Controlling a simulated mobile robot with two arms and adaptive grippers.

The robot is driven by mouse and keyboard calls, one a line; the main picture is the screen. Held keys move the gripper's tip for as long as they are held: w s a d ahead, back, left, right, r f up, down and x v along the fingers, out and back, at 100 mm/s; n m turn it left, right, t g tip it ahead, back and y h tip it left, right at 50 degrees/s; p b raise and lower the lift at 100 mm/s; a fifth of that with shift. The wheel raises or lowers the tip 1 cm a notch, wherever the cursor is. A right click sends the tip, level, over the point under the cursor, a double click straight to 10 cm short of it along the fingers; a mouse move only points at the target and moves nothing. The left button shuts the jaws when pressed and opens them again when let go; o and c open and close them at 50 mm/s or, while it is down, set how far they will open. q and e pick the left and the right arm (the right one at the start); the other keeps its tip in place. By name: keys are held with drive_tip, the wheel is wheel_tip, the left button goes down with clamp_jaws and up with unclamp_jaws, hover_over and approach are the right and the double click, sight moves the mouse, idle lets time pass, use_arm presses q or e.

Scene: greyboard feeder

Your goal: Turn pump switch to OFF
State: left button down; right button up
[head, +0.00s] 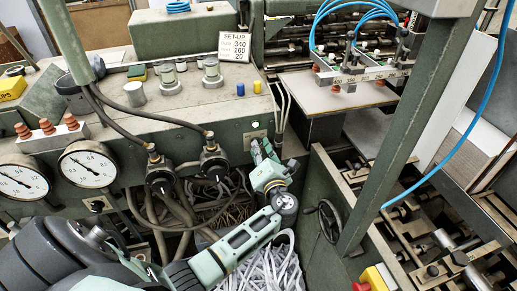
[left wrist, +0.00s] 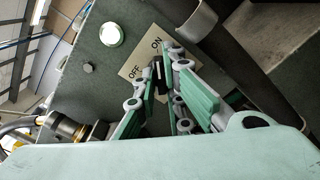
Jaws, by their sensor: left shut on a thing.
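The pump switch shows in the left wrist view as a small dark lever (left wrist: 157,69) on a pale plate (left wrist: 132,66) marked OFF and ON. My left gripper (left wrist: 162,74) has its green-padded fingers on both sides of the lever, shut on it. Which mark the lever points to I cannot tell, as the fingers cover part of it. In the head view my left gripper (head: 262,158) is against the front of the green machine cabinet, and it hides the switch. My right gripper is in neither view.
A round pale lamp (left wrist: 112,33) sits beside the plate. In the head view, two gauges (head: 88,165) and black hose fittings (head: 213,160) stand left of the gripper. A handwheel (head: 329,220) and a green post (head: 410,120) stand to the right.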

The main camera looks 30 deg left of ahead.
use_arm(q)
drive_tip(key=n+b, duration=0.9)
drive_tip(key=n, duration=0.8)
drive_tip(key=shift+r+n, duration=0.1)
drive_tip(key=shift+n, duration=0.3)
idle(0.3)
drive_tip(key=shift+w, duration=0.1)
drive_tip(key=c, duration=1.8)
unclamp_jaws()
drive_tip(key=shift+c, duration=0.2)
